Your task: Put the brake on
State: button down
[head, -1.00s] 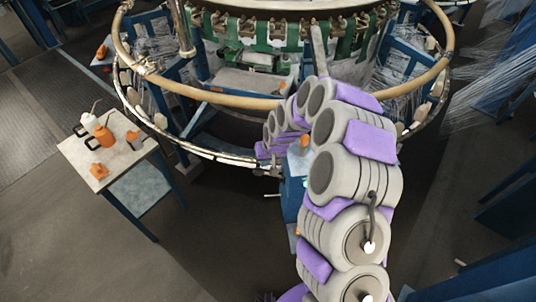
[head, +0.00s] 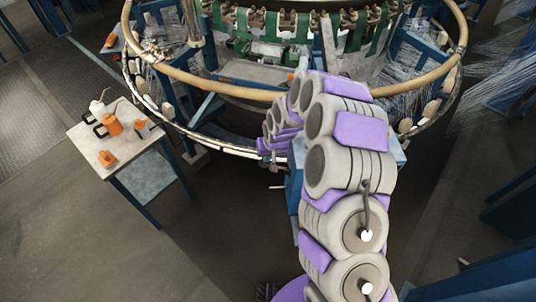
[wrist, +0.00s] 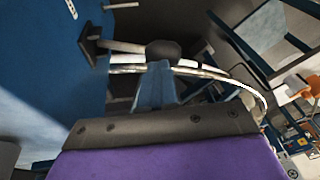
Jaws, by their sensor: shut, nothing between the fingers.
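In the wrist view, a grey lever with a dark round knob (wrist: 163,50) sticks out from a dark square plate, beside a large blue panel (wrist: 50,60). It looks like the brake lever. My gripper (wrist: 156,82) is shut and empty, its narrow blue tip just below the knob in the picture; I cannot tell whether they touch. In the head view, a short pale rod (head: 276,187) sticks out left from a blue housing (head: 294,190) under the loom's rim. It may be the same lever. My arm hides most of the housing and the gripper's fingertips there.
The circular loom's tan ring (head: 235,92) and its lower metal rim (head: 215,143) curve close around my arm. A small table (head: 88,140) with an orange mug (head: 113,125), a white bottle (head: 97,110) and other orange things stands left. Floor between is clear.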

jog(key=shift+a+f, duration=0.15)
jog(key=shift+a, duration=0.05)
jog(key=shift+a+f+h+p, duration=0.3)
jog(key=shift+a+h+p, duration=0.1)
jog(key=shift+h+p, duration=0.2)
jog(key=shift+s+a+f+n+t+h+b, duration=0.1)
jog(key=shift+a+f+n+t+h+b, duration=0.1)
jog(key=shift+a+f+h, duration=0.4)
jog(key=shift+s+a+f+n+t+h+b, duration=0.15)
jog(key=shift+a+f+h, duration=0.25)
jog(key=shift+f+h, duration=0.4)
notch_tip(320, 180, down, 8)
jog(key=a+b, duration=0.1)
jog(key=b, duration=0.3)
jog(key=shift+a, duration=0.3)
